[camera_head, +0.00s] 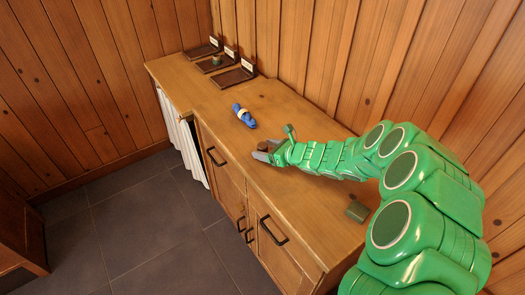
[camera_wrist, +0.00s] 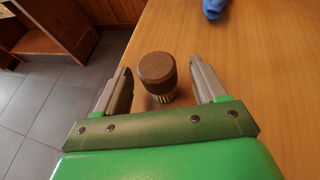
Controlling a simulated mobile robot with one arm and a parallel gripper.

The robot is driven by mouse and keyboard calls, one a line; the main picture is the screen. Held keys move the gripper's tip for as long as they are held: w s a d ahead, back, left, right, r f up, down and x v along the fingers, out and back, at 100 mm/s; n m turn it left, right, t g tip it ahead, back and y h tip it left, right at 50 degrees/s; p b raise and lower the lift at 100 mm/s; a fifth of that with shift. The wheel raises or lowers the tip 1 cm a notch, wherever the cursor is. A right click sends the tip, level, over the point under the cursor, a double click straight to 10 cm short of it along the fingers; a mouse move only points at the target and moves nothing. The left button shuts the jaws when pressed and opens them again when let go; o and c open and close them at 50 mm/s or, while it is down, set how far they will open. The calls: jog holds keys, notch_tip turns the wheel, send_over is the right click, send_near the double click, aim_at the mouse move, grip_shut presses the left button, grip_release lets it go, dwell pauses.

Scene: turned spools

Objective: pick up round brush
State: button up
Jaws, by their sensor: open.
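The round brush has a dark brown round top and pale bristles beneath, and it stands on the wooden counter. In the wrist view the round brush (camera_wrist: 157,75) is between the two grey fingers of my gripper (camera_wrist: 158,88), with a gap on each side. My gripper is open. In the head view the round brush (camera_head: 265,147) shows only as a small brown patch by the tips of my gripper (camera_head: 263,153), and the fingers hide part of it.
A blue item with a white band (camera_head: 244,115) lies on the counter (camera_head: 215,100) farther back. Several dark labelled stands (camera_head: 232,77) line the wall, one bearing a small greenish thing (camera_head: 216,60). A dark green block (camera_head: 357,211) sits near my arm. The counter's front edge is close.

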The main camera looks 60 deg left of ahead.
aim_at(259, 148)
jog(key=shift+x, duration=1.6)
jog(key=c, duration=1)
jog(key=shift+c, duration=0.2)
jog(key=shift+r, duration=0.1)
